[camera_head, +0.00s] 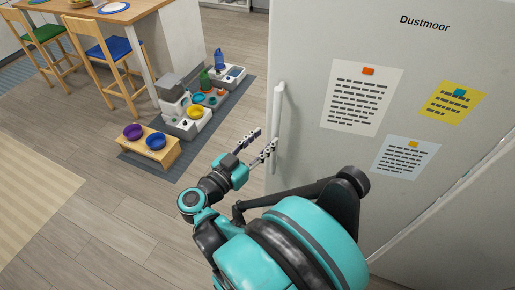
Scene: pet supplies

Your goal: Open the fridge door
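The fridge door (310,40) is a large pale grey panel with the word "Dustmoor" on it, and it looks shut. Its long white vertical handle (279,105) is near the door's left edge. My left gripper (266,137) is open, its two dark fingers apart and pointing up and right. Its right finger is close beside the lower part of the handle; I cannot tell whether they touch. Nothing shows between the fingers. My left arm covers the lower part of the door. My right gripper is not in view.
Papers with magnets (361,95) hang on the door. A wooden bowl stand (150,150) and several pet feeders (184,112) stand on a grey mat (215,115) left of the fridge. Chairs (112,65) and a table are behind.

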